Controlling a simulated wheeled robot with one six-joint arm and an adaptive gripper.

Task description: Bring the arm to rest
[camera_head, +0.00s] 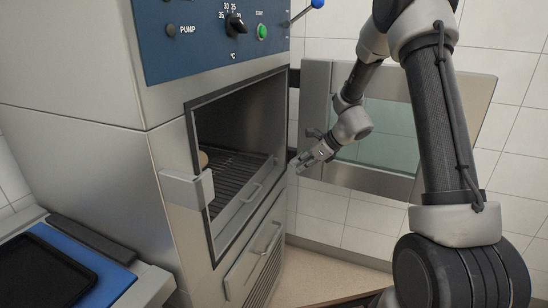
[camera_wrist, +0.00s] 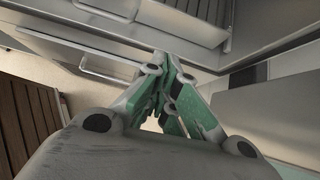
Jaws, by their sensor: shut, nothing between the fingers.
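My gripper (camera_head: 300,164) is at the end of my arm, in front of the open oven chamber near its right edge. The wrist view shows its green-sided fingers (camera_wrist: 166,62) closed together with nothing between them. The fingertips point toward the oven front. My arm comes down from the upper right of the head view and reaches left, in front of the open oven door (camera_head: 340,182). From these views I cannot tell whether the gripper touches the oven.
A black tray (camera_head: 40,272) lies on a blue surface at lower left. Tiled wall stands behind.

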